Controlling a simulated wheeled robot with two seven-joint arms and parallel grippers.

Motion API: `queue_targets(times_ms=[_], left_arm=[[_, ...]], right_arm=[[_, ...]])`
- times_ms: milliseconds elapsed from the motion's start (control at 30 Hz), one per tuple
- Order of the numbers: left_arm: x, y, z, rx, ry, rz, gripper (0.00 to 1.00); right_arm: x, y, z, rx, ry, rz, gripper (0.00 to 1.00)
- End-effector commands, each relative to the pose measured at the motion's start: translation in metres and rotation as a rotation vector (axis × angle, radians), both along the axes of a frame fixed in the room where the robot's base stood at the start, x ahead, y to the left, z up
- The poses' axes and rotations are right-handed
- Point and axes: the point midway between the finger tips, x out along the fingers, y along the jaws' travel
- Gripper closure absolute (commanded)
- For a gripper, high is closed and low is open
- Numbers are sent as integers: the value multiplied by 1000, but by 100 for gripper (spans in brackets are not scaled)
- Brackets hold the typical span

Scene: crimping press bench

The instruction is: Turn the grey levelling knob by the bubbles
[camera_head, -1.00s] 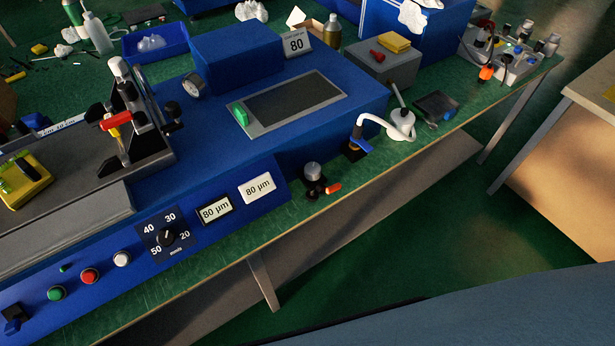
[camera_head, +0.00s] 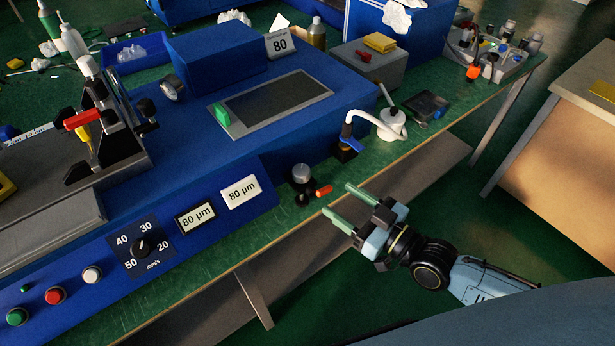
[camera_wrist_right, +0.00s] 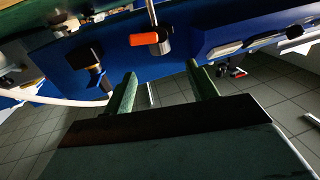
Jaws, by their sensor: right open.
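A round grey knob-like top (camera_head: 302,173) sits on a dark fitting with an orange lever (camera_head: 324,190) at the bench's front edge. I cannot tell if it is the levelling knob. No bubbles show clearly; only a corner of a yellow block (camera_head: 6,187) shows at the left edge. My right gripper (camera_head: 338,200) is open and empty, just off the bench edge, right of the orange lever. In the right wrist view my open fingers (camera_wrist_right: 164,86) point toward the bench front, with the orange lever (camera_wrist_right: 145,39) beyond them. My left gripper is out of view.
The blue machine (camera_head: 300,100) fills the bench's middle, with a red-handled clamp (camera_head: 83,119) at left. A white pot with a hose (camera_head: 391,124) and a dark tray (camera_head: 428,105) stand right of the fitting. Open floor lies before the bench.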

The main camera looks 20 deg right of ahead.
Motion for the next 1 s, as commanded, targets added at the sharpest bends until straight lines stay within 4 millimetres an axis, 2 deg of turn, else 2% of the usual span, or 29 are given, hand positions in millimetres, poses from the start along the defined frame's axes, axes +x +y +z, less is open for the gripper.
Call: queue_targets(times_ms=[33, 300, 500, 700, 933, 1000], left_arm=[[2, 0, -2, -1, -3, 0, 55], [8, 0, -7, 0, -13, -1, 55], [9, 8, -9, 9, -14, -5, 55], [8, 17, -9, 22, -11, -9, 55], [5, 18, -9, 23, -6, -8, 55], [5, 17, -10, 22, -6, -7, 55]], right_arm=[[11, 6, 0, 2, -5, -2, 43], [58, 35, 0, 1, -3, -2, 43], [81, 49, -1, -1, -1, -2, 43], [88, 54, -1, -2, 1, -1, 43], [88, 54, -1, -2, 2, -1, 43], [88, 54, -1, -2, 2, -1, 52]])
